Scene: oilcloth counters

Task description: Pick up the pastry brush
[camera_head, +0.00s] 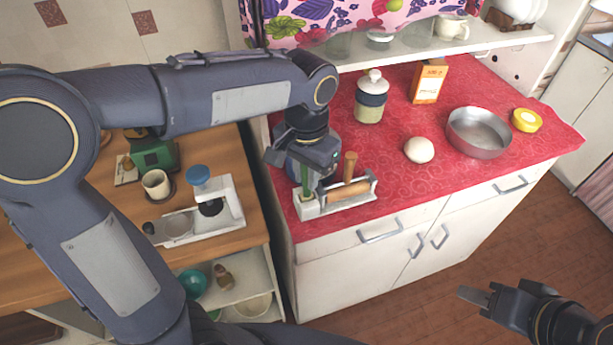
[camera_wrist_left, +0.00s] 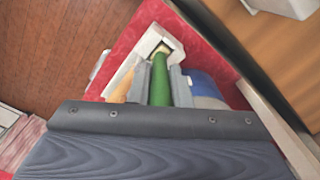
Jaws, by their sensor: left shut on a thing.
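The pastry brush shows as a green upright handle (camera_head: 305,175) at the left end of a white holder (camera_head: 335,205) on the red counter. My left gripper (camera_head: 304,165) reaches down over it from above and is shut on the handle. In the left wrist view the green handle (camera_wrist_left: 159,82) sits between the two grey fingers, and its far end meets the opening of the white holder (camera_wrist_left: 150,42). The brush's lower end is hidden in the holder. My right gripper (camera_head: 474,296) is at the lower right, over the floor, away from the counter; its jaw gap is unclear.
Wooden-handled tools (camera_head: 347,185) stand and lie in the holder beside the brush. The wooden counter (camera_head: 225,150) lies left. A shelf (camera_head: 440,47) overhangs the back.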

